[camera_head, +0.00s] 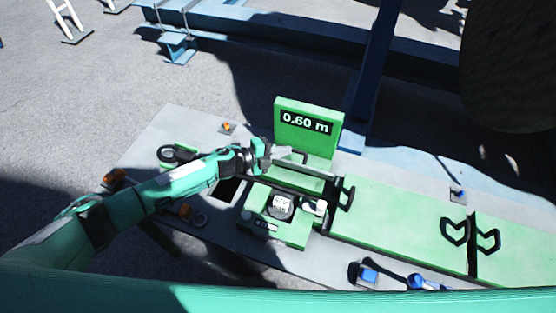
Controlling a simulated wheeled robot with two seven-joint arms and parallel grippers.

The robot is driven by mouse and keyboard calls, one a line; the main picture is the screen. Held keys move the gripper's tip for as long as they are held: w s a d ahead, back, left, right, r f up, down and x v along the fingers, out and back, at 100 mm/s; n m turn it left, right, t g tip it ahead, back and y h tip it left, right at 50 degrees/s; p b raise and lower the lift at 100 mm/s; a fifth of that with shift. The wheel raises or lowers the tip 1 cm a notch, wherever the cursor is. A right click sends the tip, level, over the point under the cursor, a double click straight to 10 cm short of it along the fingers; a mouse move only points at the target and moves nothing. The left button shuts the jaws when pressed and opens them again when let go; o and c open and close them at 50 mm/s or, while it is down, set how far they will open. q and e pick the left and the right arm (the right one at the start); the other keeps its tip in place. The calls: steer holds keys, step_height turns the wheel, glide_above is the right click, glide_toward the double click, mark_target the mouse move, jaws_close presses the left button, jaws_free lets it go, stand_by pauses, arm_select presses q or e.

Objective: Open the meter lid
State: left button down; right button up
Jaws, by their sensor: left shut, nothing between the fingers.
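A green measuring unit (276,229) sits on the grey bench, with a black round part and a white marked top (281,205) on it. Behind it stands an upright green panel (325,143) with a display reading "0.60 m". Which part is the meter lid I cannot tell clearly. My left arm reaches in from the left. My right gripper is not in view.
Long green covers (393,216) with black handles (455,232) run to the right along the grey bench. Blue-and-black fittings (369,275) sit at its front edge. A dark reel (507,65) and blue steel frame (300,35) stand behind.

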arm_select(q)
steer(key=shift+w+d+r+n+g+y+p, duration=0.2)
steer(key=shift+w+r+n+g+y+p, duration=0.15)
steer(key=shift+w+p, duration=0.35)
steer(key=shift+f+p, duration=0.1)
steer(key=shift+p, duration=0.55)
steer(key=shift+w+d+f+n+g, duration=0.1)
steer(key=shift+w+f+n+g, duration=0.05)
steer(key=shift+n+g, duration=0.1)
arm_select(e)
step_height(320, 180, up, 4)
